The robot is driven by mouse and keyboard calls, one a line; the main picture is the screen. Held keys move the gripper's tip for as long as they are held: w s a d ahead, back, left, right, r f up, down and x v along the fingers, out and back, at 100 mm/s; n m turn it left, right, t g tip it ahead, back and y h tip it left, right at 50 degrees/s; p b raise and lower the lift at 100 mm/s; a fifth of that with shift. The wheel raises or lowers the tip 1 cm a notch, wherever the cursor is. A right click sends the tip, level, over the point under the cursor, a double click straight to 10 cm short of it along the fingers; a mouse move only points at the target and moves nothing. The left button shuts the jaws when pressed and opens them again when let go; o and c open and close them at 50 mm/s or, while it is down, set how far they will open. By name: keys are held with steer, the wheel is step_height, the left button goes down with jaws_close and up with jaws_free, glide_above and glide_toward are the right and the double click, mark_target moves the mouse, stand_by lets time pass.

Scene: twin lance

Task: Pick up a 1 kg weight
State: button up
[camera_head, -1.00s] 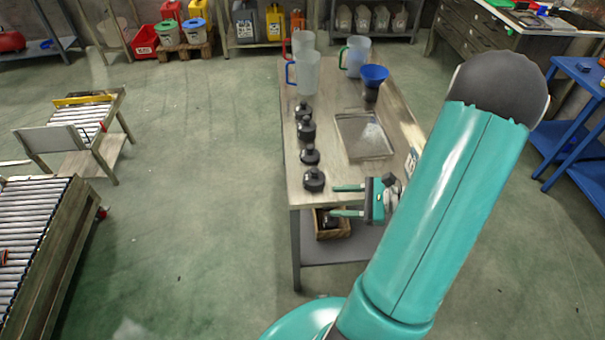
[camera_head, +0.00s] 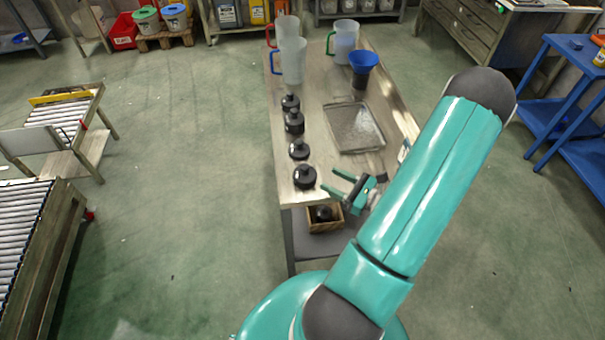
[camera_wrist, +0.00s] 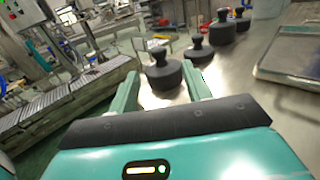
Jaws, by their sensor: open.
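Several black knobbed weights stand upright in a row along the left side of the table (camera_head: 325,185). The nearest weight (camera_head: 305,177) is close to the front left corner. Behind it stand a second weight (camera_head: 299,149), a third (camera_head: 294,122) and a fourth (camera_head: 290,103). I cannot read any mass marking. My gripper (camera_head: 335,184) is open and empty, just right of the nearest weight. In the wrist view the nearest weight (camera_wrist: 163,72) shows ahead, between and beyond the tips of my gripper (camera_wrist: 162,82), apart from them.
A metal tray (camera_head: 371,146) lies right of the weights. A blue funnel (camera_head: 363,61) and clear jugs (camera_head: 293,62) stand at the back. A wooden crate (camera_head: 325,226) holding a dark object sits on the lower shelf. The floor left of the table is clear.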

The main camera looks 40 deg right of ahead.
mark_target(305, 166)
steer(key=x, duration=1)
steer(key=shift+a+r, duration=0.1)
steer(key=shift+c, duration=0.2)
jaws_close()
